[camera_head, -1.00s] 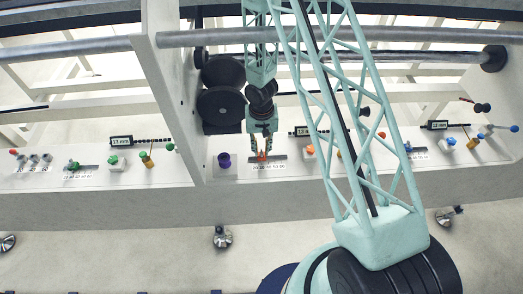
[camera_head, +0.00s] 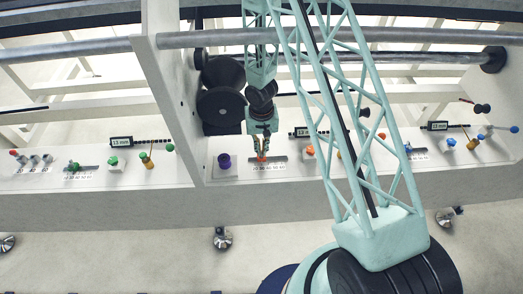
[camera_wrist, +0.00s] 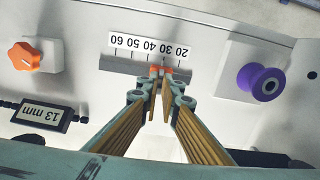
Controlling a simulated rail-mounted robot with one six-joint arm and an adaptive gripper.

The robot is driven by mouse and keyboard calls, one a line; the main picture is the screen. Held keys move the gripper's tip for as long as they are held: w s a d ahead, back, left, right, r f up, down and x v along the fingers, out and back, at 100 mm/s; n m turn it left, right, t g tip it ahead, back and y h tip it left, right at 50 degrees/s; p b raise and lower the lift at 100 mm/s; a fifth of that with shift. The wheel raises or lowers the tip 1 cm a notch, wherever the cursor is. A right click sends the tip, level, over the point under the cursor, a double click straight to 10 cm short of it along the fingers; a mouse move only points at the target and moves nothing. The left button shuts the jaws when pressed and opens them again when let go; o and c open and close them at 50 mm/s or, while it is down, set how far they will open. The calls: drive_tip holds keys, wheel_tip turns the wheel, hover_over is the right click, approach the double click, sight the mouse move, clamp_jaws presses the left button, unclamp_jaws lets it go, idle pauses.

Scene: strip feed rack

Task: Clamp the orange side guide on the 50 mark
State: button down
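The orange side guide (camera_wrist: 161,70) sits on a grey rail (camera_wrist: 118,64) below a white scale (camera_wrist: 150,46), upside down in the wrist view, marked 20 to 60. The guide is near the 30 mark, to the right of the 50 mark. My gripper (camera_wrist: 161,80) is at the guide, its two fingers drawn close together with the orange part between their tips. The fingertips hide part of the guide. In the head view my gripper (camera_head: 262,155) points down at the same guide, just right of the purple spool.
An orange knob (camera_wrist: 24,56) on a white block and a 13 mm display (camera_wrist: 43,115) are on the left in the wrist view. A purple spool (camera_wrist: 260,83) on a grey plate stands on the right. A vertical panel (camera_head: 172,85) rises left of my gripper in the head view.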

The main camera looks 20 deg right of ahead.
drive_tip(key=n, duration=0.6)
drive_tip(key=shift+n, duration=0.3)
drive_tip(key=n, duration=0.7)
idle(0.4)
drive_tip(key=c, duration=2.9)
unclamp_jaws()
drive_tip(key=shift+m, duration=0.3)
